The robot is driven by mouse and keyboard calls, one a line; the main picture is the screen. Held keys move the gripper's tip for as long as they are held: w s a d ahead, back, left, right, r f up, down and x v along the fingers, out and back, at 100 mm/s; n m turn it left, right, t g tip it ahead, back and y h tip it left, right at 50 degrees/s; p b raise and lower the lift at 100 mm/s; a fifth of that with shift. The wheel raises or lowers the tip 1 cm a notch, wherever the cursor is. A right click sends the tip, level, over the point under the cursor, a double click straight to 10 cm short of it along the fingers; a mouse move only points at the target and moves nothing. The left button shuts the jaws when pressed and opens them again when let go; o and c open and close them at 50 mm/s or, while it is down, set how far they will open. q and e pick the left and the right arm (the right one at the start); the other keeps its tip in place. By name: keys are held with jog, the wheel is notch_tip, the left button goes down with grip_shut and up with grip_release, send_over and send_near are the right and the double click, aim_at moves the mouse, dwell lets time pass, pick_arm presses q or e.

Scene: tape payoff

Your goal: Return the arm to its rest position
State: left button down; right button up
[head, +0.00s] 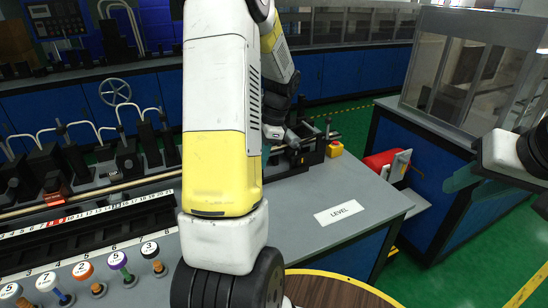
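One of my arms fills the middle of the head view, with a large white and yellow link. It bends away behind itself, and its small far end, my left gripper (292,138), is beside a dark device (312,146) at the far end of the grey bench. Its fingers are too small and covered to judge. My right gripper (463,187) is at the right edge, with a white body and teal fingers pointing left. The fingers look spread apart with nothing between them. It is in the air in front of the blue cabinet on the right.
The grey bench (300,207) bears a LEVEL label (339,212), a yellow box (334,149) and a long rail with numbered knobs at left. A red object (384,160) is by the blue cabinet (430,190). A round wooden top (335,291) is below. Green floor is open at lower right.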

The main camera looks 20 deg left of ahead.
pick_arm(q)
jog(key=v, duration=0.8)
jog(key=s+d+r+n+t+h, duration=0.2)
jog(key=s+d+r+n+t, duration=0.2)
jog(key=s+d, duration=0.3)
jog(key=s+d+r+n+t+h, duration=0.2)
jog(key=s+d+r+n, duration=0.4)
jog(key=s, duration=0.5)
jog(key=d+t, duration=0.1)
jog(key=d, duration=0.1)
jog(key=shift+s+d+t, duration=0.35)
jog(key=shift+s+t, duration=0.05)
jog(key=shift+a, duration=0.15)
